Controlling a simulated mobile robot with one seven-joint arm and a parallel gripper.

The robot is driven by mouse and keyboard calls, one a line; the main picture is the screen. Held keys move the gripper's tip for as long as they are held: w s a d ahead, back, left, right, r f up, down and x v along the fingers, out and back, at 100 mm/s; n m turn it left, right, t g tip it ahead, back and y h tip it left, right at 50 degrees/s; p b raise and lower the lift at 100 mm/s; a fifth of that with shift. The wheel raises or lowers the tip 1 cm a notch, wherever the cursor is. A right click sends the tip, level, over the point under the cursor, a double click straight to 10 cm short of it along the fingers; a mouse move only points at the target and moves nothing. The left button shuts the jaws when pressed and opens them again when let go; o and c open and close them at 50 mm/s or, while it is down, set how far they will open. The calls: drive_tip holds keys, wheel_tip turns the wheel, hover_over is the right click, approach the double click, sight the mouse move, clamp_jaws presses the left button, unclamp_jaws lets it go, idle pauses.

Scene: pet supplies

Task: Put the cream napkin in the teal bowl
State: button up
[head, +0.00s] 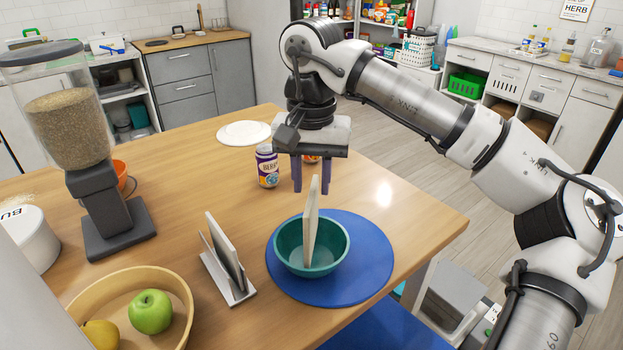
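The cream napkin (311,228) stands upright, tilted slightly, in the teal bowl (287,253). Its lower end is inside the bowl and its upper part rises well above the rim. The bowl sits on a round blue placemat (365,262). My gripper (311,188) points down above the bowl's far side. Its two purple fingers are apart, with a visible gap on each side of the napkin's top edge. Whether the napkin's top is between the fingers or just in front of them is hard to tell.
Left of the bowl stands a metal holder (238,294) with upright flat pieces. A wooden bowl (178,290) with fruit and a food dispenser (95,190) stand at left. The table's right edge is near the placemat.

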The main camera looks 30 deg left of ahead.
wheel_tip(320, 180, up, 12)
drive_tip(key=shift+r, duration=0.2)
